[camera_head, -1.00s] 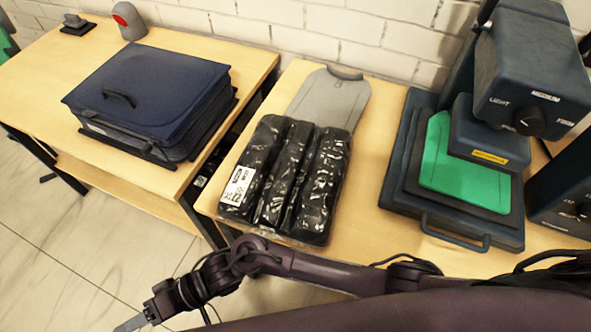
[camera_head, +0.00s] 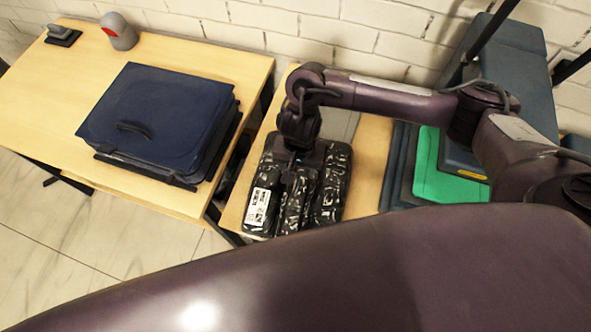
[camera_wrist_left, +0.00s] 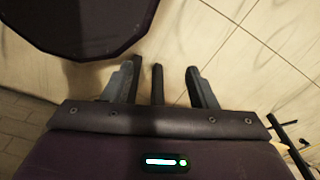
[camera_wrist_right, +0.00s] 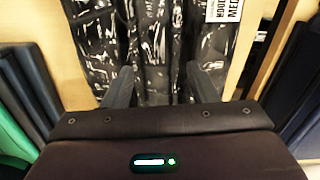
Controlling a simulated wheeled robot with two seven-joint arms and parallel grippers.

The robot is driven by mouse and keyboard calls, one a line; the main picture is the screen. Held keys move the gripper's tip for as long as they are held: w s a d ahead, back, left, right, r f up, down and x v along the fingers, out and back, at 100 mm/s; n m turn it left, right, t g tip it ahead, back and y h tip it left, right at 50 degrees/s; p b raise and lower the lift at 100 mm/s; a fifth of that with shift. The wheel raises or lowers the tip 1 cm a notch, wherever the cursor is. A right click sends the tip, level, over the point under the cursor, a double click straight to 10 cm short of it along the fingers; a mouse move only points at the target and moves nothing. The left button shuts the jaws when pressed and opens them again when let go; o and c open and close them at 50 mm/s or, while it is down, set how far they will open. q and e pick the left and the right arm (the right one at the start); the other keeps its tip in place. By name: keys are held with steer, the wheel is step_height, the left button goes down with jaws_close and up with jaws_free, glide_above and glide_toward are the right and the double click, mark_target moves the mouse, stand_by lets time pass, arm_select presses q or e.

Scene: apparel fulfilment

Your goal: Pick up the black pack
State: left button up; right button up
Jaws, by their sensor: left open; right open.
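The black pack (camera_head: 328,190), made of several black shiny-wrapped rolls with a white label, lies on the right-hand wooden table in the head view. My right gripper (camera_head: 290,172) is over its far part and hides some of it. In the right wrist view the pack (camera_wrist_right: 155,40) fills the upper middle, and my right gripper (camera_wrist_right: 162,82) is open with its fingers apart over it. Whether they touch the pack cannot be told. My left gripper (camera_wrist_left: 160,82) is open and empty above the tiled floor in the left wrist view; the head view does not show it.
A dark blue case (camera_head: 160,115) lies on the left table (camera_head: 80,75), with a grey device (camera_head: 118,32) behind it. A white brick wall (camera_head: 300,25) closes off the back.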

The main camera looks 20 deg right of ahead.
mark_target(300, 181)
steer(key=shift+w+d+f, duration=0.1)
steer(key=shift+d, duration=0.35)
steer(key=f+b, duration=0.2)
steer(key=shift+s+a+f+m+b, duration=0.1)
steer(key=shift+s+f+m+b, duration=0.1)
steer(key=shift+m+b, duration=0.15)
step_height(300, 181, down, 4)
steer(key=shift+w+f+b, duration=0.1)
steer(key=shift+b, duration=0.2)
steer(key=shift+f, duration=0.3)
arm_select(q)
steer(key=f, duration=0.3)
steer(key=shift+s+f, duration=0.1)
steer(key=shift+s, duration=0.3)
arm_select(e)
steer(key=shift+c, duration=0.3)
steer(key=c, duration=1.1)
